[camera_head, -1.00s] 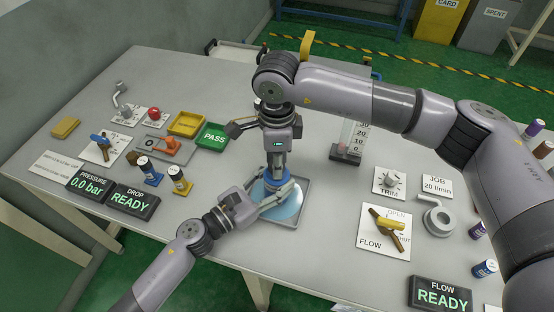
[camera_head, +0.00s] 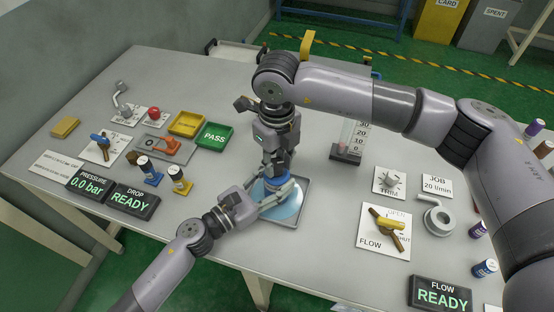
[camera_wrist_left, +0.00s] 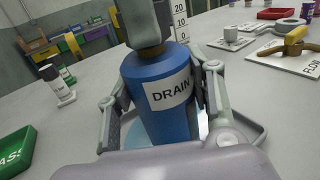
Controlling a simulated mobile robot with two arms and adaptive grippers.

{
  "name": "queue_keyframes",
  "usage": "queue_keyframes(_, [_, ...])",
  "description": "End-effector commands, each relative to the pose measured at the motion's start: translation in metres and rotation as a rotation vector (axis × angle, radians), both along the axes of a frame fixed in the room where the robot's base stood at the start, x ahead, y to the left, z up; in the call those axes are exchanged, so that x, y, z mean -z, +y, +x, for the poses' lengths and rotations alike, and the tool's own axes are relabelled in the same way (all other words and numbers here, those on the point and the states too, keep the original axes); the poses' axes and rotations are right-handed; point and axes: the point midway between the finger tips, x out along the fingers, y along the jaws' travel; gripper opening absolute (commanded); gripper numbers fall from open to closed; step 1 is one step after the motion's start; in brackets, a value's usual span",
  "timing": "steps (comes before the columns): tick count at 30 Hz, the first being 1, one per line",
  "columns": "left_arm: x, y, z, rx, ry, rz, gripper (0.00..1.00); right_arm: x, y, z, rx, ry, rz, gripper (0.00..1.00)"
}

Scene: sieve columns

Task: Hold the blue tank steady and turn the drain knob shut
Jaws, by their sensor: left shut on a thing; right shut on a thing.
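The blue tank (camera_head: 274,186) stands upright over a light blue disc in a grey tray (camera_head: 303,190). In the left wrist view the tank (camera_wrist_left: 158,118) fills the middle and bears a white DRAIN label (camera_wrist_left: 172,91). My left gripper (camera_head: 272,190) is shut on the tank, with one finger on each side. My right gripper (camera_head: 275,170) comes straight down onto the tank's top and is shut there. It also shows in the left wrist view (camera_wrist_left: 147,36). The drain knob is hidden inside its fingers, so its angle cannot be seen.
A green PASS tray (camera_head: 214,136) and small bottles (camera_head: 180,181) lie to the left.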

Motion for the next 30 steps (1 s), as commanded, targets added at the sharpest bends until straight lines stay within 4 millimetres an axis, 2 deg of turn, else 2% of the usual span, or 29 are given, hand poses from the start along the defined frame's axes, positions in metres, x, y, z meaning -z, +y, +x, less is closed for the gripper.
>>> queue_keyframes(10, [-0.0001, -0.0002, -0.0002, 0.001, 0.0, 0.0, 0.04, -0.0001, 0.0002, 0.0005, 0.121, -0.002, 0.001, 0.0])
queue_keyframes(25, [-0.0001, -0.0003, -0.0004, 0.001, 0.0, 0.0, 0.04, -0.0002, 0.0001, 0.0007, 0.136, -0.002, 0.001, 0.0])
queue_keyframes(26, [-0.0001, -0.0003, -0.0004, 0.001, 0.0, 0.0, 0.04, -0.0002, 0.0001, 0.0007, 0.136, -0.002, 0.001, 0.28])
queue_keyframes(30, [-0.0001, -0.0003, -0.0004, 0.001, 0.0, 0.0, 0.04, -0.0002, 0.0001, 0.0006, 0.136, -0.002, 0.001, 0.38])
